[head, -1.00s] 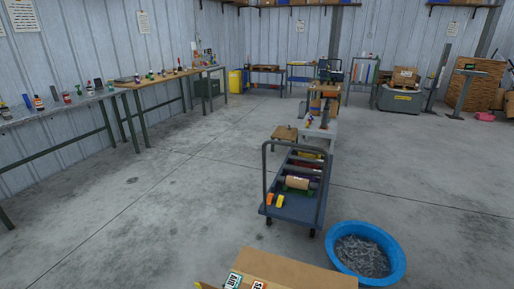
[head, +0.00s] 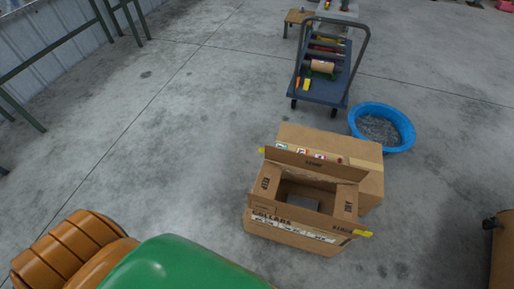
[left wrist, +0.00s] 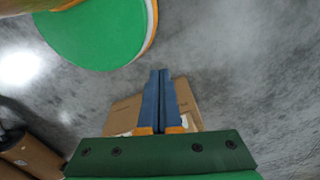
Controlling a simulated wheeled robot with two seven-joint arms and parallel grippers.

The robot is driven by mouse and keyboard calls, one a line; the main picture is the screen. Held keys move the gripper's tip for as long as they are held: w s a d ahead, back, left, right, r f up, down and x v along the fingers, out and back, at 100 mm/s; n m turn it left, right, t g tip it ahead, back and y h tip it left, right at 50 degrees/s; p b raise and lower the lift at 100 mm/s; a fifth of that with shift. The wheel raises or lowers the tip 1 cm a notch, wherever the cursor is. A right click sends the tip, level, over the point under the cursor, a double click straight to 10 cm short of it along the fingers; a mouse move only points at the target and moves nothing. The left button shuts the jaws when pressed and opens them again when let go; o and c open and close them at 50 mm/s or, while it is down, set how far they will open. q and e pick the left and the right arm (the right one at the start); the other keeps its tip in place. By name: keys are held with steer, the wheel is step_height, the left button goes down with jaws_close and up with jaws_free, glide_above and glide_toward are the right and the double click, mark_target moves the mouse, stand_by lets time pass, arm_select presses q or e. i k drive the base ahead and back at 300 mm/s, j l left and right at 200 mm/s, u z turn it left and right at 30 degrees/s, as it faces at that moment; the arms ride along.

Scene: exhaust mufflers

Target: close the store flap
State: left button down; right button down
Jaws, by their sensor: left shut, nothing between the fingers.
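An open cardboard box (head: 290,238) stands on the floor in the head view, with "COLLARS" lettering on its near side. Its flaps are up around a dark opening. The far flap (head: 312,163) stands tall and carries a short word too small to read surely. Side flaps stand at the left (head: 266,184) and right (head: 346,201). I cannot tell for sure which one is the store flap. My left gripper (left wrist: 161,75) shows in the left wrist view, its blue fingers together and empty, with cardboard (left wrist: 124,114) behind them; contact cannot be judged. My right gripper is not in view.
A closed carton (head: 368,180) stands right behind the open box. A blue tub (head: 407,131) of metal pieces and a cart (head: 322,92) stand farther back. A brown object (head: 502,250) is at the right edge. The floor left of the box is clear.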

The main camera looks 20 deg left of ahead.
mark_target(336, 169)
steer(key=j+z, duration=0.35)
steer(key=j, duration=0.35)
steer(key=j+z, duration=0.35)
steer(key=j, duration=0.35)
steer(key=k+j+z, duration=0.15)
steer(key=j+z, duration=0.2)
steer(key=j, duration=0.3)
steer(key=j+z, duration=0.45)
steer(key=j, duration=0.45)
